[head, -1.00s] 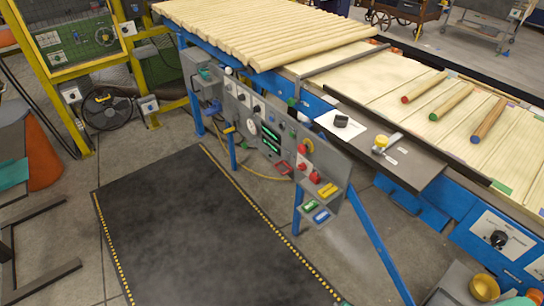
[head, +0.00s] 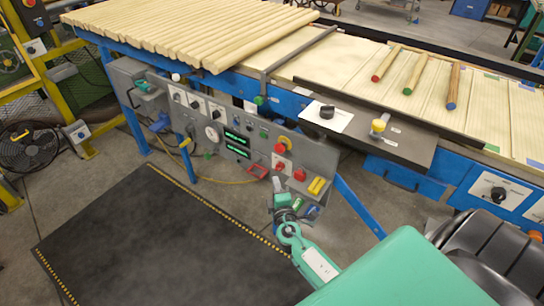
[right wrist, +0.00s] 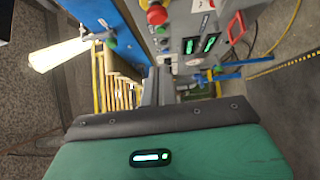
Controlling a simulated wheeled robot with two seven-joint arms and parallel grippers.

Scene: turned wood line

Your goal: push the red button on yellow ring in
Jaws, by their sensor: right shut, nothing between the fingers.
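The red button on its yellow ring (head: 280,147) sticks out from the upper right part of the grey control panel (head: 205,135). In the right wrist view the red button (right wrist: 157,15) shows at the top, with yellow behind it. My right gripper (head: 279,184) is shut and empty. In the head view it appears below the button, in front of the panel's lower right part, apart from the button. In the right wrist view its grey fingers (right wrist: 157,82) point up the picture, with the button beyond their tips. My left gripper is in neither view.
Other red buttons (head: 299,175) and a yellow part (head: 317,186) sit close to the red button. A dark shelf (head: 390,140) with a yellow knob (head: 378,126) juts out at the right. A black floor mat (head: 160,240) lies clear in front of the panel.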

